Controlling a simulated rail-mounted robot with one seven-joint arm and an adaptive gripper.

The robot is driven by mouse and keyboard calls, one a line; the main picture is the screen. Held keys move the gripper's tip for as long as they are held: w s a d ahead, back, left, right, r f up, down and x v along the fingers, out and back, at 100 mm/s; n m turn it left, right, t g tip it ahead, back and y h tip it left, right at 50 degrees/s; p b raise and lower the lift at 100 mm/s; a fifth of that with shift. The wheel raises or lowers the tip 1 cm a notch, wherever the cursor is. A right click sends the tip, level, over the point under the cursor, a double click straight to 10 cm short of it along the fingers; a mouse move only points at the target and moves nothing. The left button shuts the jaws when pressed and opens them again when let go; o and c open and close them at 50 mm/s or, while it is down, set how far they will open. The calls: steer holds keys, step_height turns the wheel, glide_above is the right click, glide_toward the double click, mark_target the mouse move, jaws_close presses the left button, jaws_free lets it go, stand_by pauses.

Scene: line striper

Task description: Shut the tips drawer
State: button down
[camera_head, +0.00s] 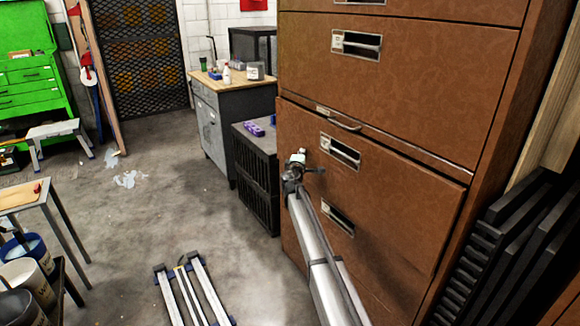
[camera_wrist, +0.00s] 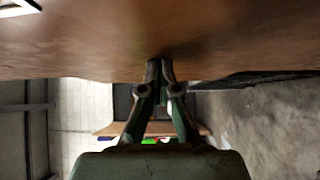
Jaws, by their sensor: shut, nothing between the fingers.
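A tall brown cabinet (camera_head: 400,75) fills the right of the head view. One of its drawers (camera_head: 400,215) stands out a little, its top edge and right side forward of the cabinet face. I cannot read a label that marks it as the tips drawer. My gripper (camera_head: 297,158) is at the upper left part of this drawer's front, left of its metal fitting. In the wrist view the fingers (camera_wrist: 160,63) are together and empty, with tips at the brown panel (camera_wrist: 160,35). I cannot tell whether they touch it.
A grey workbench (camera_head: 215,125) with bottles and a black crate-like unit (camera_head: 257,185) stand left of the cabinet. A blue-ended metal frame (camera_head: 193,290) lies on the floor in front. Black slatted parts (camera_head: 500,240) lean at the right. The middle floor is mostly clear.

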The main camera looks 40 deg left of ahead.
mark_target(308, 153)
steer(key=w, duration=0.1)
steer(key=w+d, duration=0.1)
steer(key=w, duration=0.1)
steer(key=shift+b, duration=0.4)
steer(key=shift+w, duration=0.1)
steer(key=shift+w+r, duration=0.1)
